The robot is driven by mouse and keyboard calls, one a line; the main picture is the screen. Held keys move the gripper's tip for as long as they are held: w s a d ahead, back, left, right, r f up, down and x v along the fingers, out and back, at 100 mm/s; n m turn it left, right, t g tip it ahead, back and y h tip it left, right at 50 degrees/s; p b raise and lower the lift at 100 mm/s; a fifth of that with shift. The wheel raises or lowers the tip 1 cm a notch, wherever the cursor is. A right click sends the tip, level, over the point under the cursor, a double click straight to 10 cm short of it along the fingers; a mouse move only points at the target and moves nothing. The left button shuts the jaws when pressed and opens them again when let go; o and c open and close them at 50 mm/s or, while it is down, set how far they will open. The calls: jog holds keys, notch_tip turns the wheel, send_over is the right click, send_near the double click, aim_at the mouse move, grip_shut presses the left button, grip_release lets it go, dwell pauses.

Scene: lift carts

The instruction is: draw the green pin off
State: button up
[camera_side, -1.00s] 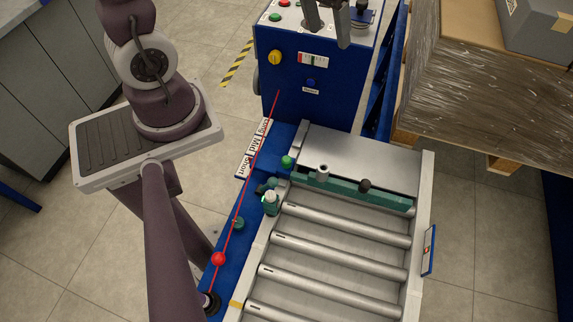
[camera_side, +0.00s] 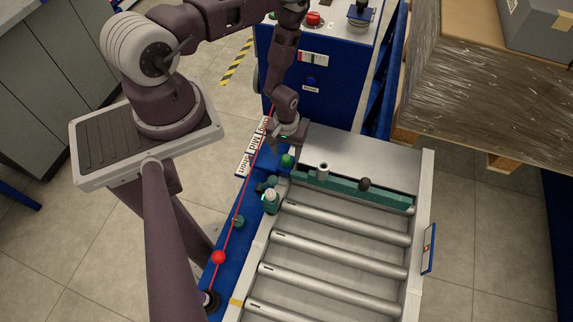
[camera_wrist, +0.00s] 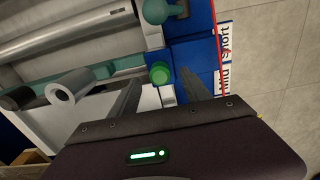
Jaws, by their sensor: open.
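The green pin (camera_side: 287,161) shows as a bright green round knob on the blue side rail, at the far left corner of the roller bed. It also shows in the wrist view (camera_wrist: 160,74), just ahead of the two fingertips and roughly centred between them. My gripper (camera_side: 290,146) points down just above and behind the pin in the side view. Its jaws (camera_wrist: 160,86) are open in the wrist view, with nothing between them that I can tell is held. The pin's shank is hidden.
A teal bar (camera_side: 348,190) with a grey tube (camera_side: 323,171) and a dark knob (camera_side: 364,185) crosses the bed beside the pin. A teal fitting (camera_side: 270,202) stands nearby. A red cord (camera_side: 229,236) with a red ball (camera_side: 219,258) runs along the rail. A blue cabinet (camera_side: 325,105) stands behind.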

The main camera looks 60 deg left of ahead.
notch_tip(320, 180, down, 2)
jog(key=shift+f, duration=0.1)
grip_shut()
dwell(0.4)
notch_tip(320, 180, up, 10)
dwell(0.4)
dwell(0.5)
